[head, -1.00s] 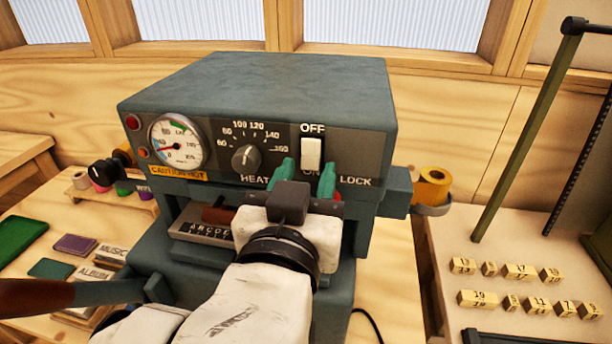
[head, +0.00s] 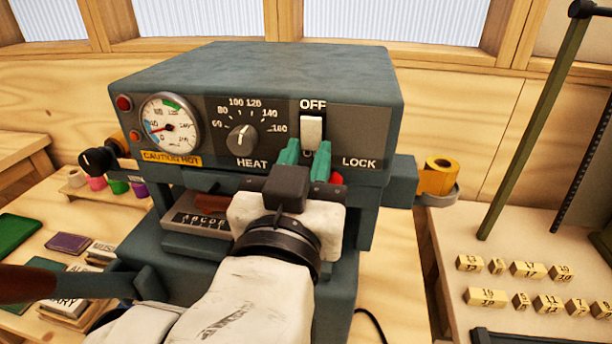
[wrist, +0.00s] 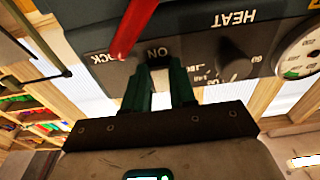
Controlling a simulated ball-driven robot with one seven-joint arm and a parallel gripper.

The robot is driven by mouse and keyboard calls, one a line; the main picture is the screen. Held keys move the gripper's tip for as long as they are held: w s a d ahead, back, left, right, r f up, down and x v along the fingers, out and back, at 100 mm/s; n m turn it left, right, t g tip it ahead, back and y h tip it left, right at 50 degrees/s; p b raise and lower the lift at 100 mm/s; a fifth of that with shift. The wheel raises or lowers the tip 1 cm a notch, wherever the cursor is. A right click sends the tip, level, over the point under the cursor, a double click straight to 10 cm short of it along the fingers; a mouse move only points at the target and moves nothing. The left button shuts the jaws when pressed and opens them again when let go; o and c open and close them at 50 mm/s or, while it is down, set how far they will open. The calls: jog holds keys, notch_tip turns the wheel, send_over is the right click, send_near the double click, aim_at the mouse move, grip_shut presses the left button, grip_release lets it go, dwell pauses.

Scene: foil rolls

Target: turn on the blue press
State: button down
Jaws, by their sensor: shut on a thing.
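The blue-grey press (head: 260,62) stands on the bench, its front panel facing me. Its white power switch (head: 312,128) sits under the OFF label; its lower part and most of the ON label are hidden by my fingers. My gripper (head: 307,147) has green fingertips drawn close together at the lower part of the switch, shut on it. In the wrist view, the picture is upside down; the gripper (wrist: 160,70) reaches the panel just by the ON label, and the grip itself is hard to see.
A heat dial (head: 241,138) and round gauge (head: 168,124) are left of the switch. A gold foil roll (head: 438,177) sits at the press's right side. A red part (wrist: 132,28) is close to the fingers in the wrist view. Small numbered blocks (head: 528,269) lie at right.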

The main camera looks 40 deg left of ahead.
dwell(0.3)
jog(key=c, duration=0.9)
grip_release()
jog(key=b+v, duration=0.2)
jog(key=v, duration=0.9)
jog(key=shift+w+b, duration=0.1)
jog(key=shift+b, duration=0.2)
